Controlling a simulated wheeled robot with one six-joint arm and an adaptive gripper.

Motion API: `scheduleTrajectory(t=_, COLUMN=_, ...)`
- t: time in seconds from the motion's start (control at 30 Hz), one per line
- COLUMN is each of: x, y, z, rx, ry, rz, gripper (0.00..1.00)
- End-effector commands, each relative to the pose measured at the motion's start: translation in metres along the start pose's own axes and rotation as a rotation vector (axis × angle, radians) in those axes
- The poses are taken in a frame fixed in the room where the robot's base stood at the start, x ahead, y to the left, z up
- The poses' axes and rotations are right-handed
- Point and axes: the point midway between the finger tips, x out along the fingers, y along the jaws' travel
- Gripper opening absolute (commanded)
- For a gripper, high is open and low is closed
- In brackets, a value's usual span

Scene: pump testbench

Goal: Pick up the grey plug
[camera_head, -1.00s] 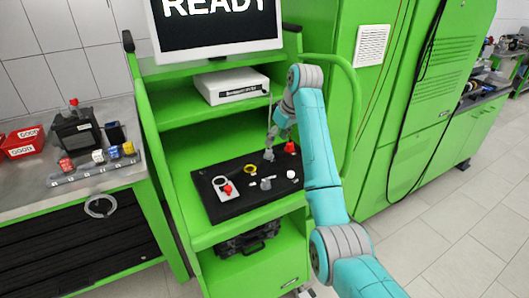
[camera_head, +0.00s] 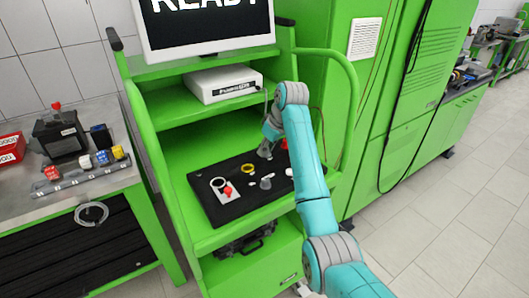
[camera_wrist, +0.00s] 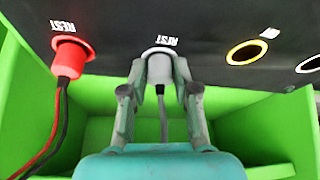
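The grey plug (camera_wrist: 159,69) sits in a socket marked REST on the black panel in the wrist view, with a grey cable hanging from it. My gripper (camera_wrist: 159,72) has one fingertip on each side of the plug. The fingers stand apart, and I cannot tell whether they touch it. In the head view my gripper (camera_head: 266,150) is at the back right part of the black panel (camera_head: 215,212), where the plug is hard to make out.
A red plug (camera_wrist: 70,60) with red and black cables sits in another REST socket to the left. A yellow ring socket (camera_wrist: 245,52) lies to the right. The green rack (camera_head: 160,165) surrounds the panel, with a white box (camera_head: 222,83) on a shelf above.

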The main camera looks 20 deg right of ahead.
Motion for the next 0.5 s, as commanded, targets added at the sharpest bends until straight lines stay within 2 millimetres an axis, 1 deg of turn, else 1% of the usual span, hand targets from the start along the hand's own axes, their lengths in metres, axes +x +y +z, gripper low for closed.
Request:
scheduleTrajectory(t=0.03, x=-0.0001, y=0.0, z=-0.0001, rx=0.0, ry=0.0, rz=0.0, gripper=0.09)
scheduleTrajectory(t=0.07, x=0.0, y=-0.0001, z=-0.0001, rx=0.0, ry=0.0, rz=0.0, gripper=0.02)
scheduleTrajectory(t=0.1, x=0.0, y=-0.0001, z=-0.0001, rx=0.0, ry=0.0, rz=0.0, gripper=0.0)
scheduleTrajectory(t=0.37, x=-0.0004, y=0.0, z=-0.0003, rx=0.0, ry=0.0, rz=0.0, gripper=0.0)
scheduleTrajectory(t=0.5, x=-0.0086, y=0.0003, z=-0.0042, rx=0.0, ry=0.002, rz=0.001, gripper=0.0)
